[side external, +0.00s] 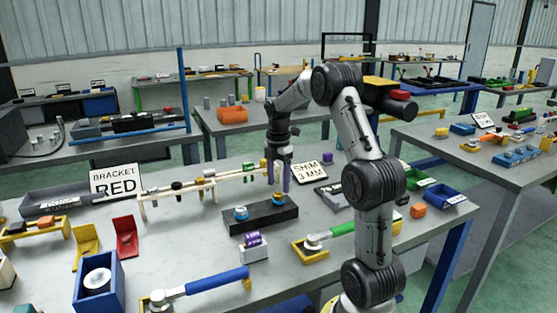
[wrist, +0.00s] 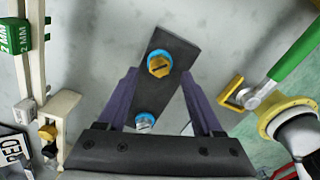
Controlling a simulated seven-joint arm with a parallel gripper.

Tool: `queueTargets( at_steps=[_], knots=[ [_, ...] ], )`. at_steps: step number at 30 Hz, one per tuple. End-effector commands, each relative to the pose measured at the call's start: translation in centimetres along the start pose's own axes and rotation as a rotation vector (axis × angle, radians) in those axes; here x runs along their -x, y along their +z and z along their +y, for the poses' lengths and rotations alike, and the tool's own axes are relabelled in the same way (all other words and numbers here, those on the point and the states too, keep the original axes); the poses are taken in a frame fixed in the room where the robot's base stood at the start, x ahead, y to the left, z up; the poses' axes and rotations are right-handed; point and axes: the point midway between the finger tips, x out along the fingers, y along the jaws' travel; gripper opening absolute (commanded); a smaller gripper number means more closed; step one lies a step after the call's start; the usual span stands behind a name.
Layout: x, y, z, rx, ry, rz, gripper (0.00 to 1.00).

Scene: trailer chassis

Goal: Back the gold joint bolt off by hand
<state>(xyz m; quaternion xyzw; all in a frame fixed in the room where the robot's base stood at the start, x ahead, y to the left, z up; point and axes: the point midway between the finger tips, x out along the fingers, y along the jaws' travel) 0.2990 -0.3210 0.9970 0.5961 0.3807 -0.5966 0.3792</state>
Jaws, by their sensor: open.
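The gold joint bolt (wrist: 159,65) has a hex head above a blue collar and stands on a black block (wrist: 177,47). In the side view the gold bolt (side external: 278,198) is at the right end of the block (side external: 261,219). A silver-topped bolt with a blue collar (wrist: 144,121) stands at the block's other end. My gripper (wrist: 160,75) is open, with its purple fingers spread to either side of the gold bolt and apart from it. In the side view my gripper (side external: 278,187) points down just above the gold bolt.
A cream rack (side external: 180,190) with several coloured pieces stands left of the block. A purple-topped part (side external: 253,246) and a blue-handled wrench (side external: 205,284) lie in front. A green-handled tool (side external: 330,234) lies on a yellow holder at the right.

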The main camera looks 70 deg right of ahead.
Motion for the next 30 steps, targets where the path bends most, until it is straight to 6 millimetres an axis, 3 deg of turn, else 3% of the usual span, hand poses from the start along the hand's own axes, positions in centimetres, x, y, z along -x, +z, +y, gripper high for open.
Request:
queueTargets(
  at_steps=[6,12,18,30],
  knots=[
    [5.0,0.0,0.1,0.0,0.004,-0.002,0.68],
    [8.2,0.0,0.0,0.0,0.0,0.0,0.68],
    [9.5,0.0,0.0,0.0,-0.002,0.0,0.68],
    [9.6,0.0,-0.1,0.0,-0.003,0.001,0.68]
  ],
)
